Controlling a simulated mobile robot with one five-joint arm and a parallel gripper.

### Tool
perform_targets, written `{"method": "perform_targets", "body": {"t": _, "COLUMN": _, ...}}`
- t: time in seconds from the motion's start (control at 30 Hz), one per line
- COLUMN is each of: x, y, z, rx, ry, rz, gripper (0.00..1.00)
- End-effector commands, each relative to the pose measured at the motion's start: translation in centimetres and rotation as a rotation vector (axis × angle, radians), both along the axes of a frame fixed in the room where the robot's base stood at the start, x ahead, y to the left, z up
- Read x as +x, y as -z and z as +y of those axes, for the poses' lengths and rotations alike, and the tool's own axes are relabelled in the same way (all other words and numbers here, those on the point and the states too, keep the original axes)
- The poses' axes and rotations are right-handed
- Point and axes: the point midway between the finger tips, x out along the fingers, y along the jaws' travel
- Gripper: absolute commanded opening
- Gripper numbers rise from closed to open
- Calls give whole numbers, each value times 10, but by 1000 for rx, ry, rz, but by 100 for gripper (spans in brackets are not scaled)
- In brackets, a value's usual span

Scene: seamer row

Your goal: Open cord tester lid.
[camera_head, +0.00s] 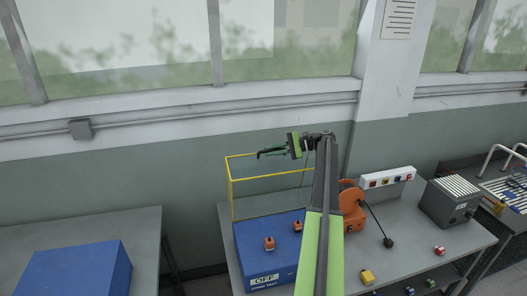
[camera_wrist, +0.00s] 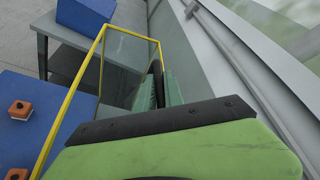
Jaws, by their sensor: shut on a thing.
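The cord tester is a blue box (camera_head: 283,250) with an OFF label on its front, on the grey bench. Its lid, a clear panel in a yellow frame (camera_head: 230,190), stands raised at the box's back left in the head view. The yellow frame (camera_wrist: 130,34) also shows in the wrist view. My gripper (camera_head: 262,153) is at the lid's top edge, with green fingers pointing left. In the wrist view my gripper (camera_wrist: 158,82) is shut on a dark part beside the frame, apparently the lid's handle. The exact contact is mostly hidden by the fingers.
Orange sockets (camera_head: 269,243) sit on the tester's top. An orange device (camera_head: 351,208) with a dark cord, a white socket strip (camera_head: 387,177) and a grey vented box (camera_head: 450,203) stand to the right. Another blue box (camera_head: 80,272) is on the left table. The wall is close behind.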

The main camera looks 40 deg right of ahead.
Motion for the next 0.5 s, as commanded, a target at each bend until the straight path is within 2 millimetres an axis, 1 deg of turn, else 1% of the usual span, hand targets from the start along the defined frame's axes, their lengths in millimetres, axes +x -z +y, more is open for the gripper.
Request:
{"method": "perform_targets", "body": {"t": 0.03, "x": -1, "y": 2, "z": -2, "rx": -4, "ry": 1, "rz": 9, "gripper": 0}}
{"method": "perform_targets", "body": {"t": 0.4, "x": 3, "y": 3, "z": 5, "rx": -3, "ry": -10, "rz": 12, "gripper": 0}}
{"method": "perform_targets", "body": {"t": 0.43, "x": 3, "y": 3, "z": 5, "rx": -3, "ry": -10, "rz": 13, "gripper": 15}}
{"method": "perform_targets", "body": {"t": 0.5, "x": 3, "y": 3, "z": 5, "rx": -3, "ry": -11, "rz": 12, "gripper": 24}}
